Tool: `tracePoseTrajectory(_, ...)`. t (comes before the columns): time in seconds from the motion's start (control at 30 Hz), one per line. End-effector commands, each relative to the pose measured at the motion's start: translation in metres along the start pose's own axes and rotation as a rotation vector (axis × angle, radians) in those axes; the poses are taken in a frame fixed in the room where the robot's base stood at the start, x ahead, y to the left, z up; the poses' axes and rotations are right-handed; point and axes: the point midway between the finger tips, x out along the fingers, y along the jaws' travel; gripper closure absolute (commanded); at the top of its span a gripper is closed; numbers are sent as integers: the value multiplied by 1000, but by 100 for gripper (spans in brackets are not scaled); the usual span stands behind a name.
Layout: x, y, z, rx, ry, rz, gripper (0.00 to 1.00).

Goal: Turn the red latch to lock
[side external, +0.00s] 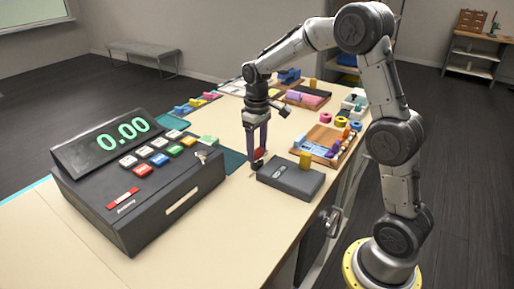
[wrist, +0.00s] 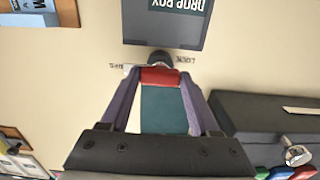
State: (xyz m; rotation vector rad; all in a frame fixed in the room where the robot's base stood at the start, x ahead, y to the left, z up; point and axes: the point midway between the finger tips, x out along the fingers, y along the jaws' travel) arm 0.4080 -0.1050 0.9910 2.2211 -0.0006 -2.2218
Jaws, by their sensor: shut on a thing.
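The red latch (wrist: 161,77) lies between my fingertips in the wrist view, against a dark round hub (wrist: 160,58). It also shows as a small red piece (side external: 259,153) low between the fingers in the side view. My gripper (side external: 258,158) points down just above the table, with its purple fingers shut on the latch; in the wrist view the fingertips (wrist: 160,80) sit at either side of it. Small dark labels lie left and right of the hub, too small to read surely. The latch's underside is hidden.
A grey drop box (side external: 290,180) stands right beside the latch. A dark cash register (side external: 140,190) with coloured keys stands to the left. A teal mat (side external: 233,160) lies behind. Wooden trays (side external: 322,145) with small items are farther right. The front left table is bare.

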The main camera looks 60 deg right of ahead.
Motion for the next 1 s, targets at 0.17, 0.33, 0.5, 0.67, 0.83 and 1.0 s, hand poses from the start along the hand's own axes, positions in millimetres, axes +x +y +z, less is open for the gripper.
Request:
tracePoseTrajectory(0.17, -1, 0, 0, 22, 1, -1, 93)
tracePoseTrajectory(0.33, -1, 0, 0, 93, 1, -1, 93)
tracePoseTrajectory(0.5, -1, 0, 0, 217, 1, -1, 93)
tracePoseTrajectory(0.67, -1, 0, 0, 365, 1, -1, 93)
tracePoseTrajectory(0.83, -1, 0, 0, 527, 1, -1, 93)
tracePoseTrajectory(1.0, -2, 0, 0, 688, 2, -1, 93)
